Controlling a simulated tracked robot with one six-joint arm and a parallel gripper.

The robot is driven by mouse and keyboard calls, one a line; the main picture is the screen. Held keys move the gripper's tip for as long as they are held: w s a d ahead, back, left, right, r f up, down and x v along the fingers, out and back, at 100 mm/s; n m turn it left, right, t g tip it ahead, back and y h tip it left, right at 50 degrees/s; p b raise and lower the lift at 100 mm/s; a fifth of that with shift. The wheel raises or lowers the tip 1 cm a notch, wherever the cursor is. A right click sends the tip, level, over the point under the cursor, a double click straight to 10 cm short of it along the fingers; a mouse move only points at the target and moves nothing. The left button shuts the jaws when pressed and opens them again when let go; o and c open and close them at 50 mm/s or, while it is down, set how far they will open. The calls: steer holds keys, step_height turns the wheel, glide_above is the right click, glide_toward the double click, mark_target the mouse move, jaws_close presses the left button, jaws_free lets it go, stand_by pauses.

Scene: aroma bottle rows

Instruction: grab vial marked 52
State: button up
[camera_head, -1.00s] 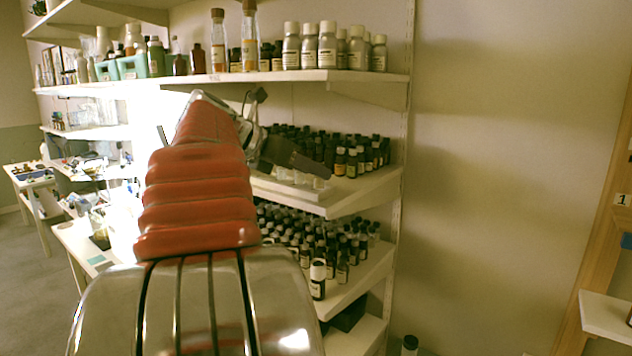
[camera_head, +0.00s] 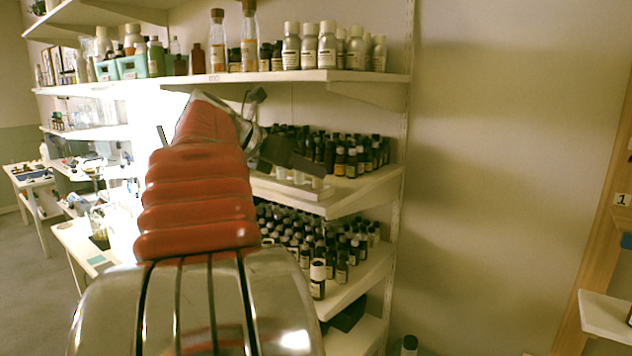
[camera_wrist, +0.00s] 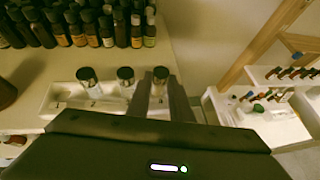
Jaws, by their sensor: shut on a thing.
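Small clear vials with dark caps stand in a white rack (camera_wrist: 68,97) on the shelf. In the wrist view there is a left vial (camera_wrist: 90,84), a middle vial (camera_wrist: 126,82) and a right vial (camera_wrist: 160,84). My gripper (camera_wrist: 162,88) has its two dark fingers on either side of the right vial and is shut on it. The vial is upright, and its lower part is hidden by my gripper. No number can be read on any vial, so I cannot tell which is marked 52. In the head view my gripper (camera_head: 291,156) is over the rack at the middle shelf.
Rows of dark bottles (camera_wrist: 75,28) stand close behind the rack. The upper shelf (camera_head: 300,76) holds more bottles above my arm. A lower shelf (camera_head: 352,284) is crowded with dark bottles. The wall (camera_head: 500,150) to the right has free room before it.

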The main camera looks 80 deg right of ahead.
steer(key=shift+r, duration=0.15)
jaws_close()
steer(key=shift+r, duration=1.6)
steer(key=w+a, duration=1)
steer(key=a, duration=0.4)
steer(key=shift+a, duration=0.4)
steer(key=shift+w, duration=0.1)
steer(key=shift+w, duration=0.1)
